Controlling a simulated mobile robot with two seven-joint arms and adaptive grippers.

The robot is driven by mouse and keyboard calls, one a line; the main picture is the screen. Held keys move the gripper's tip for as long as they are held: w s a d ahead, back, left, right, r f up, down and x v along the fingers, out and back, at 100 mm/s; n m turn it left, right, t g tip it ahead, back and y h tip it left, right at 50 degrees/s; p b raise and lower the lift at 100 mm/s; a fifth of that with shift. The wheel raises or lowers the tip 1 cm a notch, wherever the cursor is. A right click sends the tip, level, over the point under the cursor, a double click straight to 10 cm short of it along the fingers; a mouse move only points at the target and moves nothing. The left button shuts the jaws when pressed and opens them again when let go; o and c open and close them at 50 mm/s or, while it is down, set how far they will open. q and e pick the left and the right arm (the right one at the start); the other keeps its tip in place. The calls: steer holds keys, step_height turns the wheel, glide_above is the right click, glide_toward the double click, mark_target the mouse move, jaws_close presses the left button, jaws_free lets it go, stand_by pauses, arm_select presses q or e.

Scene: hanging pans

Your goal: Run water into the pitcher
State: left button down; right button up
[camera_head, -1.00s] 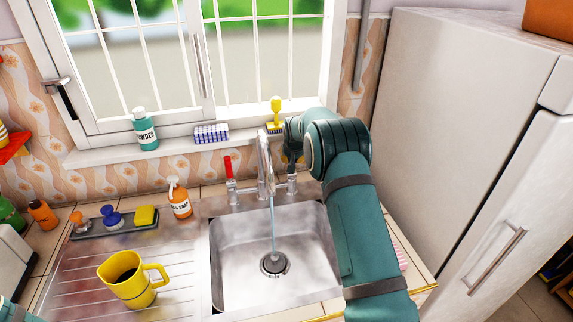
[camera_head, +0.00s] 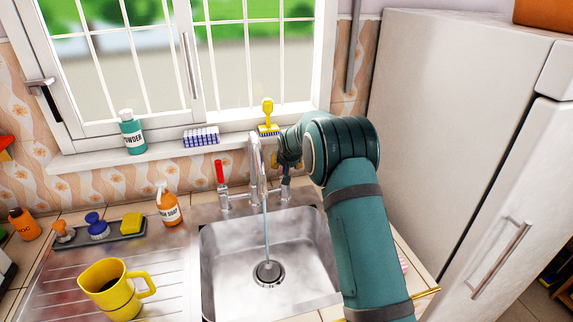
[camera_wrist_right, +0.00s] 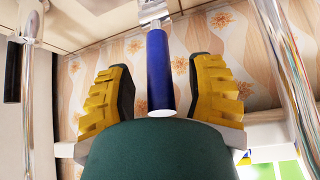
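The yellow pitcher (camera_head: 102,294) stands upright on the ribbed drainboard, left of the sink, its handle to the right; its inside looks dark. Water (camera_head: 266,228) runs from the metal faucet (camera_head: 257,165) into the sink (camera_head: 222,262) near the drain. The faucet has a red handle (camera_head: 220,172) on its left. My right gripper (camera_wrist_right: 162,95) is behind the faucet's right side, with its yellow fingers apart on either side of the blue handle (camera_wrist_right: 158,72). Gaps show between fingers and handle. In the head view my right arm mostly hides this handle. My left gripper is not in view.
A soap bottle (camera_head: 170,210) and a tray (camera_head: 128,233) with brushes and a yellow sponge (camera_head: 131,222) stand behind the drainboard. The windowsill (camera_head: 90,159) holds a powder bottle (camera_head: 132,134) and other items. A fridge (camera_head: 440,120) stands close on the right.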

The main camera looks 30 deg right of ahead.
steer(key=shift+s+r, duration=0.1)
steer(key=v, duration=1.1)
steer(key=shift+s+a+r, duration=0.15)
steer(key=shift+s+r, duration=0.1)
steer(key=shift+r, duration=0.05)
steer(key=shift+r, duration=0.1)
